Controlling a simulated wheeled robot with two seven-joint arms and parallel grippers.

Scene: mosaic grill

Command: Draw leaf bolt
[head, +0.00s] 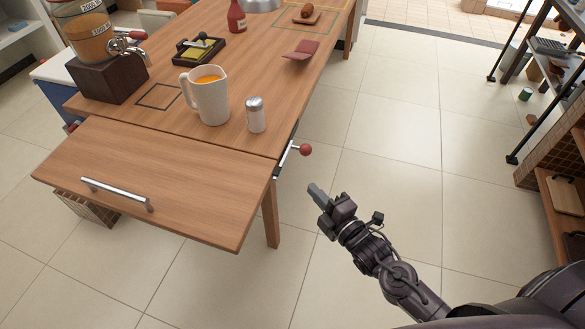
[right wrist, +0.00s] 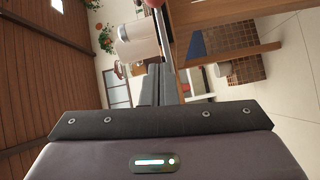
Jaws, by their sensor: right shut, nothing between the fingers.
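The leaf bolt shows at the right edge of the table as a metal rod (head: 284,154) with a red ball knob (head: 305,150) at its outer end. The wooden table leaf (head: 150,185) is raised level with the table top and has a metal bar handle (head: 117,192). My right gripper (head: 313,188) is shut and empty, below and slightly right of the knob in the head view, apart from it. In the right wrist view the red knob (right wrist: 154,3) is partly cut off at the top edge, beyond my fingers (right wrist: 158,85). My left gripper is out of view.
On the table (head: 190,130) stand a white jug of orange liquid (head: 209,97), a shaker (head: 256,115), a juice dispenser (head: 105,55) and a red bottle (head: 236,17). A shelf rack (head: 560,150) stands at the right. The tiled floor between is clear.

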